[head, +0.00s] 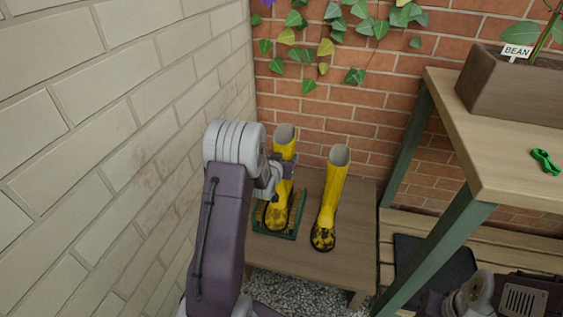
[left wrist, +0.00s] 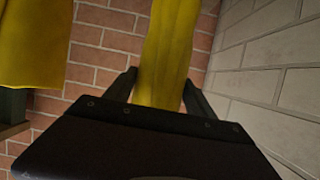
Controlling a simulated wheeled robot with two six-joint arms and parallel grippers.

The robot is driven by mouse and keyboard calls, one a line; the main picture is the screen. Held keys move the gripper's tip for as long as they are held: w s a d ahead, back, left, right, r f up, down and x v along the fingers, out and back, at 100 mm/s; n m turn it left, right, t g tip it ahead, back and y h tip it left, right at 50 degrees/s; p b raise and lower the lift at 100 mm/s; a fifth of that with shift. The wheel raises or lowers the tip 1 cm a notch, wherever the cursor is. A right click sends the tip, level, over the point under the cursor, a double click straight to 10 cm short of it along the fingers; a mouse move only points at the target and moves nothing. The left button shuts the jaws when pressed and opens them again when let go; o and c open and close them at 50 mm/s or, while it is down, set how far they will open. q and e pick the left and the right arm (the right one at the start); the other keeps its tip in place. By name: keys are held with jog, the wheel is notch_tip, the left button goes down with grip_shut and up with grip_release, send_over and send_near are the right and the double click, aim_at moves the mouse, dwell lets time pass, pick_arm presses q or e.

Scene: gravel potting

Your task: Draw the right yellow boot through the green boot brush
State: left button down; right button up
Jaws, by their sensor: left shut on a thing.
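Two muddy yellow boots stand side by side on a low wooden bench (head: 358,220). The left-hand boot (head: 284,146) is upright, with its foot inside the frame of the green boot brush (head: 289,236). My left gripper (head: 284,170) is shut on this boot's shaft; in the left wrist view the shaft (left wrist: 163,60) runs between the two fingers (left wrist: 160,88). The other boot (head: 331,195) stands free to the right of the brush, with mud on its toe. It also shows at the left of the left wrist view (left wrist: 30,45).
A pale block wall (head: 110,110) is close on the left, and a brick wall with ivy is behind. A taller table (head: 490,150) on the right holds a planter labelled BEAN (head: 505,85) and a green clip (head: 545,161). Gravel (head: 290,295) lies below the bench.

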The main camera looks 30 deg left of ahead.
pick_arm(q)
jog(key=shift+w+a, duration=0.55)
jog(key=shift+w, duration=1.9)
jog(key=shift+s+d+r, duration=0.1)
jog(key=shift+s+d, duration=0.15)
jog(key=shift+s, duration=0.95)
jog(key=shift+s+d+f, duration=0.1)
jog(key=shift+s+d, duration=0.2)
jog(key=shift+s, duration=0.85)
jog(key=shift+s+d+r, duration=0.1)
jog(key=shift+s+d, duration=0.15)
jog(key=shift+s, duration=0.95)
jog(key=shift+s+d, duration=0.1)
jog(key=shift+s, duration=0.05)
jog(key=shift+w+a, duration=0.25)
jog(key=shift+w, duration=0.75)
jog(key=shift+w+a, duration=0.25)
jog(key=shift+w, duration=0.7)
jog(key=shift+w+a, duration=0.2)
jog(key=shift+w, duration=0.7)
jog(key=shift+w+a, duration=0.2)
jog(key=shift+w, duration=0.65)
jog(key=shift+s, duration=0.1)
